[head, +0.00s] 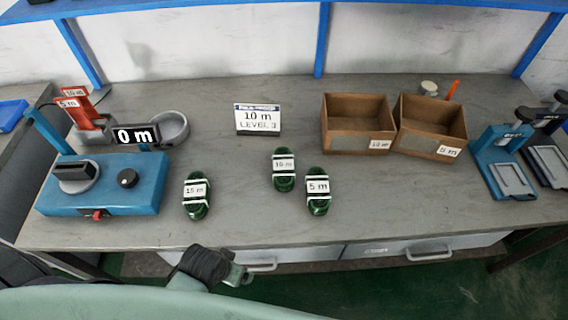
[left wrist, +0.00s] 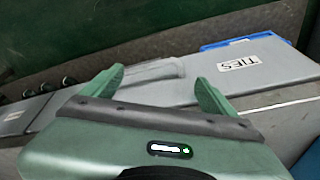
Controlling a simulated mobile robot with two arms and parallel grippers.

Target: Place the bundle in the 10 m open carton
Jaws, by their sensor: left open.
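Three dark green bundles with white bands lie on the bench in the head view. The open brown carton labelled 10 m (head: 346,143) stands at back right and looks empty. My left gripper (head: 239,275) is in front of the bench edge, apart from every bundle. Its fingers stand apart and empty in the left wrist view (left wrist: 160,77). My right gripper is not in view.
A 5 m carton (head: 420,146) stands beside it. A sign (head: 258,120) reads 10 m, level 3. A blue machine (head: 140,195) with a 0 m display (head: 136,135) and a grey bowl (head: 173,127) are left, blue stands (head: 500,160) right. The bench front centre is clear.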

